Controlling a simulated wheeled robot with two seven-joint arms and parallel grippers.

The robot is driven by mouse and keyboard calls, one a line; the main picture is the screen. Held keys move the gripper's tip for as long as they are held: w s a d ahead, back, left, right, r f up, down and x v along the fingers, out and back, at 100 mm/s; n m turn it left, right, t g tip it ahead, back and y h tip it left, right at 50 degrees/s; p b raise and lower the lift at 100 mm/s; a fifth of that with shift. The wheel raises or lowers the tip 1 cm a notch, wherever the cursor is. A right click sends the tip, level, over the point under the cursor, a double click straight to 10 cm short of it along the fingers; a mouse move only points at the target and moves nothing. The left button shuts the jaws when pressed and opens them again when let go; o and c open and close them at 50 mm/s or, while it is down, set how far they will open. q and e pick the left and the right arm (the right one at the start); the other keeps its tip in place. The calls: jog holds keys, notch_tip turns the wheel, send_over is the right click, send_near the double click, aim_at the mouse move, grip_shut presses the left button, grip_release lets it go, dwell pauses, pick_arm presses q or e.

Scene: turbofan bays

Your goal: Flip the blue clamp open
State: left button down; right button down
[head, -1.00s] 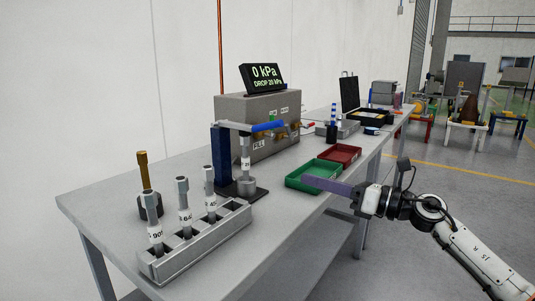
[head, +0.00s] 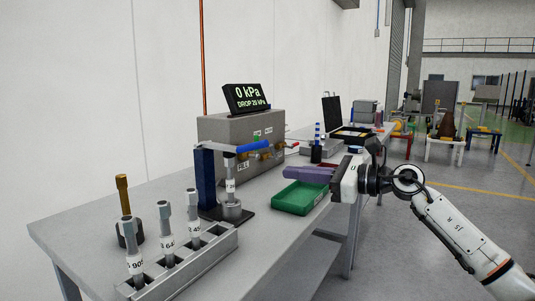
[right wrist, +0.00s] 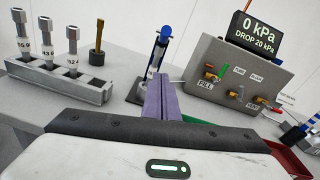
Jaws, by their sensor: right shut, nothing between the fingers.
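The clamp's blue handle (head: 250,146) lies nearly level at the top of a dark blue post (head: 206,180) on a black base. A grey cylindrical part labelled with a number (head: 231,190) stands upright under the clamp. In the right wrist view the blue clamp (right wrist: 162,40) shows beyond my fingers. My right gripper (head: 288,172) has its purple fingers shut and empty, pointing left toward the clamp, above the green tray and apart from the handle. In the right wrist view the purple fingers (right wrist: 160,98) are together. My left gripper is not in view.
A green tray (head: 292,204) and a partly hidden red tray (head: 326,168) sit right of the clamp. A grey box with valves (head: 215,130) and a pressure display (head: 246,98) stands behind it. A rack of fittings (head: 195,262) is at front left.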

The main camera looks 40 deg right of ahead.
jog(key=w+a+r+p, duration=0.2)
jog(key=w+a+r, duration=0.1)
jog(key=w, duration=0.3)
jog(key=shift+w+a+p, duration=0.25)
jog(key=shift+a+p, duration=0.15)
jog(key=shift+a, duration=0.05)
jog(key=shift+r, duration=0.2)
